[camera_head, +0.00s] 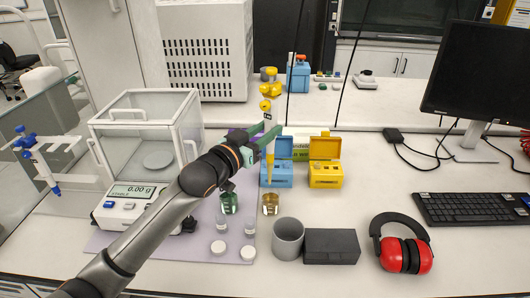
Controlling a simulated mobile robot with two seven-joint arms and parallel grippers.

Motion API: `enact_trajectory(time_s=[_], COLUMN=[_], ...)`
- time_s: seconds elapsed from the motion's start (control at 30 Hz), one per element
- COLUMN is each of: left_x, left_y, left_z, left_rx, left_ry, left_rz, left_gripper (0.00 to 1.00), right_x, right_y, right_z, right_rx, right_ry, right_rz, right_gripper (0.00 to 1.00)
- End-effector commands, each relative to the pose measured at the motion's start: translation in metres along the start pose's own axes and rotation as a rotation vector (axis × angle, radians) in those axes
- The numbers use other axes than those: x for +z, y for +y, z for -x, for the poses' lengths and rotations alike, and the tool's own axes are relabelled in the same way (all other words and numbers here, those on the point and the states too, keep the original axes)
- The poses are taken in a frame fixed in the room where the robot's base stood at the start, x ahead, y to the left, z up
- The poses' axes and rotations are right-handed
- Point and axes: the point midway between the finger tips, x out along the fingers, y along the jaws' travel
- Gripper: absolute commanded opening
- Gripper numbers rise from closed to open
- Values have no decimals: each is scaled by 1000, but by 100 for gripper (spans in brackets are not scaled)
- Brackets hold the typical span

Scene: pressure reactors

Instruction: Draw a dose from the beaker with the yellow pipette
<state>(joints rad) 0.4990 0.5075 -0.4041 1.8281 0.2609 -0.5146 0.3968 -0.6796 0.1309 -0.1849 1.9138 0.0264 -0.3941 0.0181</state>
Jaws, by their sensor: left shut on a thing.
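My left gripper (265,142), with green fingers, is shut on the yellow pipette (270,168). The pipette stands about upright, its yellow-ringed top above the fingers and its yellow lower part below them. Its lower end shows just above a small glass beaker with amber liquid (270,204); I cannot tell whether it is over the opening or behind it. A second small glass with green liquid (229,204) stands to its left. My right gripper is not in view.
Blue (276,175) and yellow (326,175) tip boxes with open lids stand behind. A grey cup (288,240), black box (331,246) and red earmuffs (405,256) are in front. A balance (135,205) and a rack with blue pipettes (45,160) are left.

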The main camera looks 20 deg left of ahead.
Motion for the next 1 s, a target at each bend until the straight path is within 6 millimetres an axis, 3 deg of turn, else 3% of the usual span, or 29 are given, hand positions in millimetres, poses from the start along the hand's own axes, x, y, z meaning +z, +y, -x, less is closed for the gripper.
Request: enact_trajectory(time_s=[0.17,0.37,0.7,1.0], left_x=[-10,0,46,94], left_y=[-5,-6,-5,-6], left_z=[-6,-7,-6,-6], left_rx=[8,9,9,8], left_ry=[5,4,3,3], left_rz=[0,1,2,2], left_gripper=[0,0,0,0], right_x=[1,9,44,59], right_y=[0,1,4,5], right_z=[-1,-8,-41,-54], right_rx=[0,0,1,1], right_ry=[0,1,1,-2], right_rz=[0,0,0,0], right_gripper=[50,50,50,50])
